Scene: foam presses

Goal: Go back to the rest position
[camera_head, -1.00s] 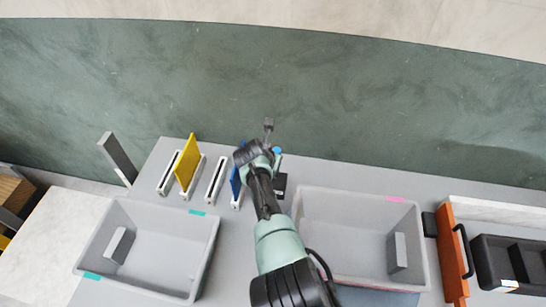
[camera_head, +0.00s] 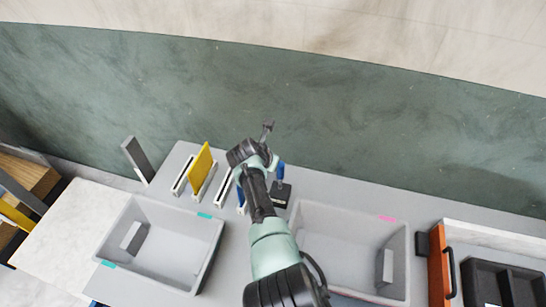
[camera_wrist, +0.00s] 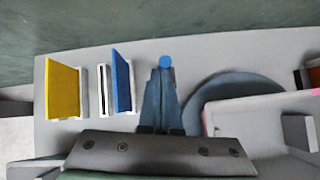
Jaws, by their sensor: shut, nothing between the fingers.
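My gripper (camera_head: 267,130) is shut and empty, held out beyond the far edge of the grey table in the head view. A yellow panel (camera_head: 202,168) stands upright in a white slotted holder. It also shows in the wrist view (camera_wrist: 63,90). A blue panel (camera_wrist: 122,82) stands in another holder to its right; in the head view my arm hides most of it. A blue-topped post on a black base (camera_head: 279,195) stands right of my forearm. In the wrist view its blue knob (camera_wrist: 166,61) shows straight ahead of my gripper.
Grey bins stand on the left (camera_head: 203,272) and right (camera_head: 395,280) of the table. A grey upright plate (camera_head: 137,160) stands behind the left bin. An orange panel with a black handle (camera_head: 438,265) and a black tray (camera_head: 500,287) are at far right. The green floor beyond is clear.

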